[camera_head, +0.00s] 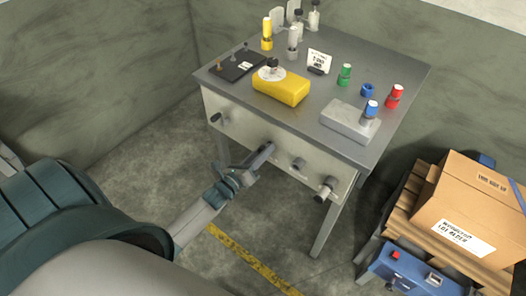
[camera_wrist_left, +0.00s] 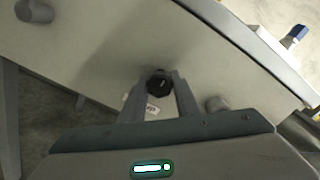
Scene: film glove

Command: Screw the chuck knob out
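My left gripper (camera_head: 262,152) reaches up to the front panel (camera_head: 240,125) of the workbench. In the left wrist view its two grey fingers (camera_wrist_left: 161,80) lie on either side of a round black knob (camera_wrist_left: 159,83), with no clear gap between knob and fingers. A small white label (camera_wrist_left: 152,108) shows partly between the fingers; its text is too small to read surely. In the head view the fingers hide this knob. My right gripper is in neither view.
Other knobs on the panel are a left one (camera_head: 216,117), a middle-right one (camera_head: 298,164) and a right one (camera_head: 325,188). The grey bench top (camera_head: 340,80) holds a yellow box (camera_head: 283,91) and several bottles. A cardboard box (camera_head: 465,205) stands at the right.

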